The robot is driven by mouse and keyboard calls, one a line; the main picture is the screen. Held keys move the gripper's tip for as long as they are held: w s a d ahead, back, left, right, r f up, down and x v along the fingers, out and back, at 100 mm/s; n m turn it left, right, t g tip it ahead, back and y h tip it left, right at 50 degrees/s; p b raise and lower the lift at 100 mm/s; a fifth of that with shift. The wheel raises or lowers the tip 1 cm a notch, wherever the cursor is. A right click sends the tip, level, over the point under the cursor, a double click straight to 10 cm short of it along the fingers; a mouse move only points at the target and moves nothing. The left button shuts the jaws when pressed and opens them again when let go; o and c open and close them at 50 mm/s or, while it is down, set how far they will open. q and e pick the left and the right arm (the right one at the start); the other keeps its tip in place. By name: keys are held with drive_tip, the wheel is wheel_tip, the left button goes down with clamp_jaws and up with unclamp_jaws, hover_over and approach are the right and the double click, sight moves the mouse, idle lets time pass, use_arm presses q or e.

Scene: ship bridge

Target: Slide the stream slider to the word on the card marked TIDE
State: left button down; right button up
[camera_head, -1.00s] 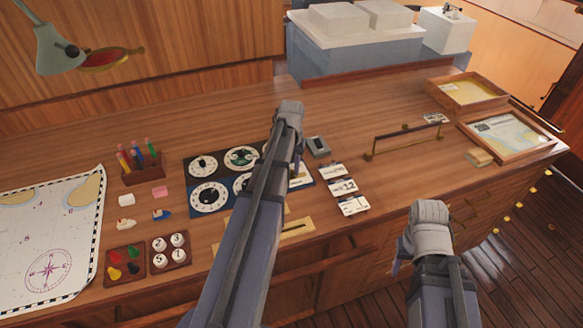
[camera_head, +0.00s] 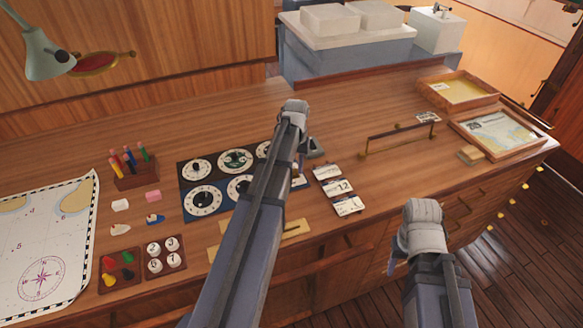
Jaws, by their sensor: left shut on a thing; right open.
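A brass slotted plate (camera_head: 292,230) lies near the desk's front edge, its middle hidden behind my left arm. It looks like the slider's track; no slider knob is visible. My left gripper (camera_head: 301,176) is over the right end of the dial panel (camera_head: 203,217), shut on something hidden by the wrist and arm. Several small white cards lie to its right, including one with "12" (camera_head: 340,187). Another small card (camera_head: 428,117) lies farther back. I cannot read TIDE on any card. My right gripper (camera_head: 393,265) is open and empty beyond the desk's front edge, its fingers mostly hidden.
A brass rail (camera_head: 402,137) stands right of the cards. Two wooden trays (camera_head: 458,103) are at the back right, near a small tan block (camera_head: 471,156). The desk's middle back is clear.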

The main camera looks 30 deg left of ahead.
sight(295, 170)
use_arm(q)
drive_tip(key=c, duration=0.7)
unclamp_jaws()
drive_tip(key=shift+o, duration=0.2)
drive_tip(key=shift+r, duration=0.15)
wheel_tip(295, 170, up, 8)
drive_tip(key=p, duration=0.8)
drive_tip(key=shift+f, duration=0.2)
